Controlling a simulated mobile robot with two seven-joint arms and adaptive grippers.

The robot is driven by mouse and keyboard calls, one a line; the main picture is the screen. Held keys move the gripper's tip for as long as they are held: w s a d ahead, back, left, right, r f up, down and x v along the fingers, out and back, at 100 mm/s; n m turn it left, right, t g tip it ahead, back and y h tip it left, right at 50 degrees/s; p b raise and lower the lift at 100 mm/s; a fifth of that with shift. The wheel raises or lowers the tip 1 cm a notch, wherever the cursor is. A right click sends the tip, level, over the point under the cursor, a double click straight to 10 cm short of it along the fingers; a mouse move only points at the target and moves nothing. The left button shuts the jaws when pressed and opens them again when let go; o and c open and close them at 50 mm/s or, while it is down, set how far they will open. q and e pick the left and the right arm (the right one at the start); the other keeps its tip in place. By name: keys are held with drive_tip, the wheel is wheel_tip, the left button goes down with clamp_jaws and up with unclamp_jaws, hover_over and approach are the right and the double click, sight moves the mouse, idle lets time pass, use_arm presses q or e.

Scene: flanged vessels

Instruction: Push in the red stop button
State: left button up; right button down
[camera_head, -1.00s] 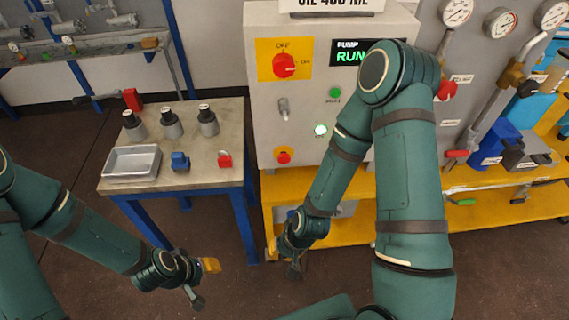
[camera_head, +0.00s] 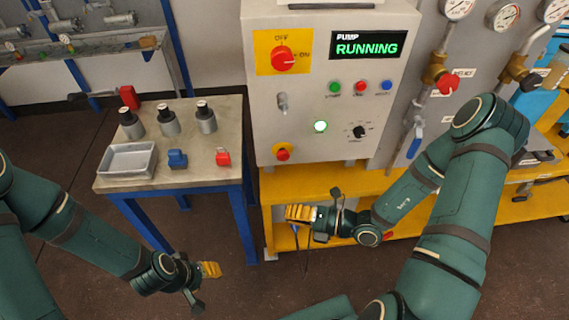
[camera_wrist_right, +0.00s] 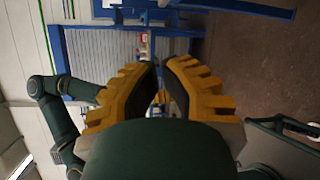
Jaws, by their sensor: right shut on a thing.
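A red button (camera_head: 283,152) sits on a yellow plate low on the left of the grey control cabinet (camera_head: 300,120). A smaller red button (camera_head: 359,87) sits between a green and a blue one under the display; its label is too small to read surely. My right gripper (camera_head: 290,213) is below the cabinet, apart from both buttons, with its yellow fingers pointing left. In the right wrist view its fingers (camera_wrist_right: 160,66) are close together; what they hold cannot be made out. My left gripper (camera_head: 212,269) hangs at lower left; its finger gap is hidden.
The display (camera_head: 367,45) reads PUMP RUNNING. A red selector (camera_head: 283,59), a black knob (camera_head: 358,132) and a lit button (camera_head: 320,126) are on the cabinet. A table (camera_head: 190,185) with several items stands left. Valves and pipes are at right; a yellow shelf (camera_head: 350,182) lies underneath.

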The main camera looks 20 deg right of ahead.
drive_tip(key=w+d+r+m+t+h, duration=0.1)
drive_tip(key=w+d+m+t+h, duration=0.3)
drive_tip(key=d+m, duration=0.3)
drive_tip(key=shift+d+m+t, duration=0.3)
drive_tip(key=shift+d+t, duration=0.2)
drive_tip(key=shift+t, duration=0.4)
drive_tip(key=shift+w, duration=0.1)
drive_tip(key=w+d+b+x, duration=0.1)
drive_tip(key=d+b+x, duration=0.1)
drive_tip(key=x, duration=1)
drive_tip(key=shift+w, duration=0.55)
drive_tip(key=shift+f, duration=0.1)
